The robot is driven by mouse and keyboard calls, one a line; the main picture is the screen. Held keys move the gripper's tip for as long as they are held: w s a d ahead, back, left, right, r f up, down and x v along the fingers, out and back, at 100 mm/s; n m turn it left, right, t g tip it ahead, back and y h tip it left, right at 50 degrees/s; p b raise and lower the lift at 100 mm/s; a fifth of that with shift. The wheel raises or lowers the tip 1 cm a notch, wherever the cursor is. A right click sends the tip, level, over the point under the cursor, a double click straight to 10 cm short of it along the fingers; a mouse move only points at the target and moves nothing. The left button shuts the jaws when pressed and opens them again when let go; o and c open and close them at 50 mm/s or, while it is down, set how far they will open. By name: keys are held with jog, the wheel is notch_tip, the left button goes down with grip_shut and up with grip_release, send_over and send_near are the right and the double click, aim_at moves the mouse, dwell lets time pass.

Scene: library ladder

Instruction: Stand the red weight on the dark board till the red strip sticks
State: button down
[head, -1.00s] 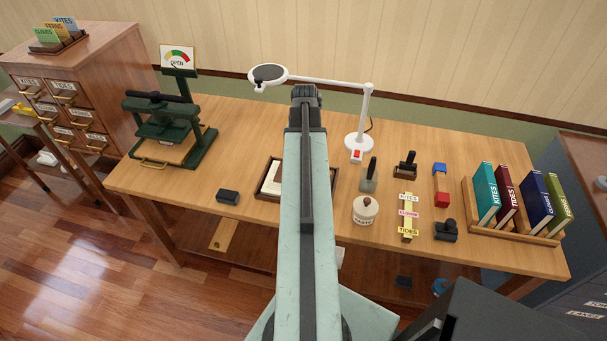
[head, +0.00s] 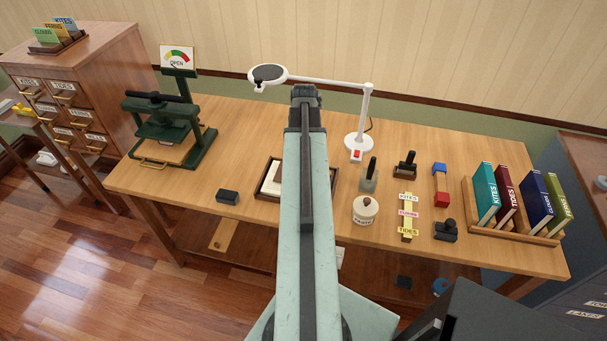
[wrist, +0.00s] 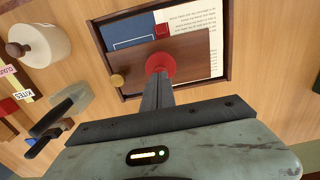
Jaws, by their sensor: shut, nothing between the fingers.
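In the wrist view the red weight (wrist: 160,62) shows as a round red shape on the dark board (wrist: 198,58), its near side partly hidden by my fingers. My gripper (wrist: 162,76) is shut and empty, its tips close to the weight; I cannot tell whether they touch it. A small red piece (wrist: 162,30), probably the red strip, shows at the board's far edge beside a dark blue panel (wrist: 130,27). A printed page (wrist: 192,22) shows past the board. All lie in a dark-rimmed tray (wrist: 228,40). In the head view my arm hides the weight and board.
A paste pot (head: 365,210), a label strip (head: 408,228) and several hand tools stand right of the tray. A lamp (head: 358,143) stands behind. A black block (head: 228,197) and green press (head: 172,135) are left, books (head: 503,195) far right. Table between press and tray is largely clear.

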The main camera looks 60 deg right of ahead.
jog(key=shift+f+b, duration=0.8)
dwell(0.4)
dwell(0.6)
notch_tip(320, 180, up, 7)
jog(key=p, duration=0.7)
dwell(0.4)
